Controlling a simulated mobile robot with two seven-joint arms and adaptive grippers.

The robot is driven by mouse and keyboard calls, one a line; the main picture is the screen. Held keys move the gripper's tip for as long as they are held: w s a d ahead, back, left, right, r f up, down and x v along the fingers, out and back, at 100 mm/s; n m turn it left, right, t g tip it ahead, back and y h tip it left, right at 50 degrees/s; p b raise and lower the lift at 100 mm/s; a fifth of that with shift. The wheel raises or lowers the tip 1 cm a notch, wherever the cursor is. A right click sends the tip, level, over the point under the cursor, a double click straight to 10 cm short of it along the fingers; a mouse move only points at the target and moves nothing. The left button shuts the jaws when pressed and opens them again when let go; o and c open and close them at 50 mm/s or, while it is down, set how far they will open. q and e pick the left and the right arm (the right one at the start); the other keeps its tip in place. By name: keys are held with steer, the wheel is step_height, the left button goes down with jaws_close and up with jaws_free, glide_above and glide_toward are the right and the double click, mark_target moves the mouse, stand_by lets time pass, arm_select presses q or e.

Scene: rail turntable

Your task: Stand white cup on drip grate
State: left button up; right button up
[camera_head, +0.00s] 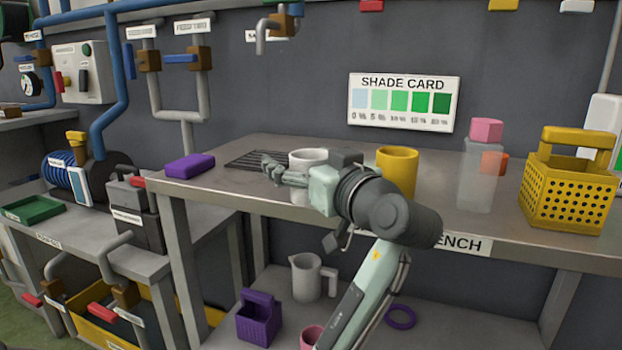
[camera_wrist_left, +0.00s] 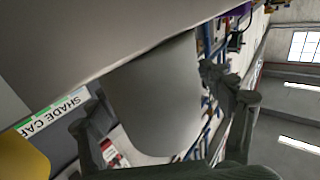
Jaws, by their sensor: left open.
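My right gripper is out of view.
A yellow cup (camera_head: 398,170) stands right of my gripper. A purple block (camera_head: 190,166) lies left of the grate. A clear container (camera_head: 481,180) and a yellow basket (camera_head: 568,190) stand at the right. Below are a grey jug (camera_head: 306,277) and a purple caddy (camera_head: 258,318).

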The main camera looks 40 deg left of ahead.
arm_select(q)
steer(key=shift+c, duration=0.4)
steer(key=c, duration=1.2)
steer(key=shift+c, duration=0.9)
steer(key=shift+r, duration=0.15)
